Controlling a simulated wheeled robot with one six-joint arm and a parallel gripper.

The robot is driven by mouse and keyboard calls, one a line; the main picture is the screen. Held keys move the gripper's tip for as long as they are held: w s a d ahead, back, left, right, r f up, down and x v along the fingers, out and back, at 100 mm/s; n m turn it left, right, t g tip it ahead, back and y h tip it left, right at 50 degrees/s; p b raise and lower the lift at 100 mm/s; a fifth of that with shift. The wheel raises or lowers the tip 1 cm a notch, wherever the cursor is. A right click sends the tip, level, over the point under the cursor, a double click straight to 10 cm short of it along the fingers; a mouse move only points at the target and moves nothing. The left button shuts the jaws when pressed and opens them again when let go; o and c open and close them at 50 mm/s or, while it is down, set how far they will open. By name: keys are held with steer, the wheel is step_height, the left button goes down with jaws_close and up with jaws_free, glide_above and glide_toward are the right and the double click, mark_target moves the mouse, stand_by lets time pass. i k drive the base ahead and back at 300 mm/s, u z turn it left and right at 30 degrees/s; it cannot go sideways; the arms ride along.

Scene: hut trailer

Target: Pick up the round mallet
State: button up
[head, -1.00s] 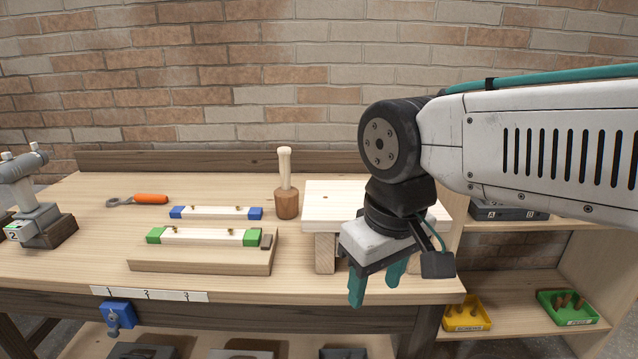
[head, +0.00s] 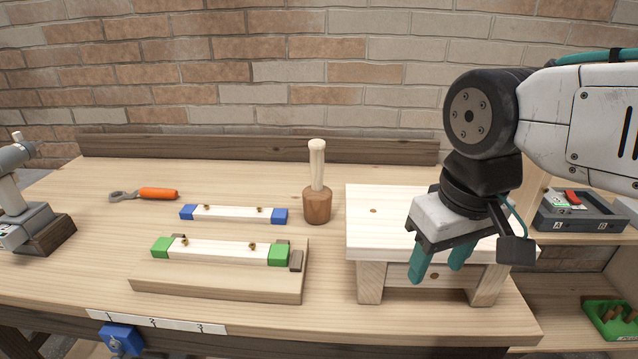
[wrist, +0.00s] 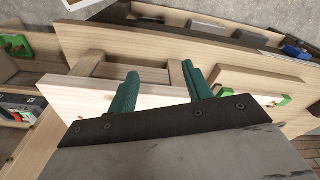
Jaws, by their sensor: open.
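The round mallet (head: 317,205) stands upright on its dark brown head on the workbench, its pale handle pointing up. It is left of the small wooden stand and behind the green-ended bar. My gripper (head: 440,272) is open and empty, with teal fingers pointing down in front of the stand, to the right of the mallet and nearer to me. The wrist view shows the gripper (wrist: 158,88) fingers apart over the stand's edge, with nothing between them. The mallet does not show in the wrist view.
The wooden stand (head: 385,225) is beside the mallet on the right. A blue-ended bar (head: 235,215) and a green-ended bar (head: 215,250) on a board lie to its left. An orange-handled tool (head: 155,194) is further left. Clear bench lies behind the mallet.

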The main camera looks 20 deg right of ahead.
mark_target(317, 197)
steer(key=u, duration=0.95)
steer(key=k, duration=1.25)
steer(key=u, duration=1)
steer(key=i, duration=1.65)
steer(key=z, duration=1.55)
steer(key=i, duration=0.75)
steer(key=z, duration=0.75)
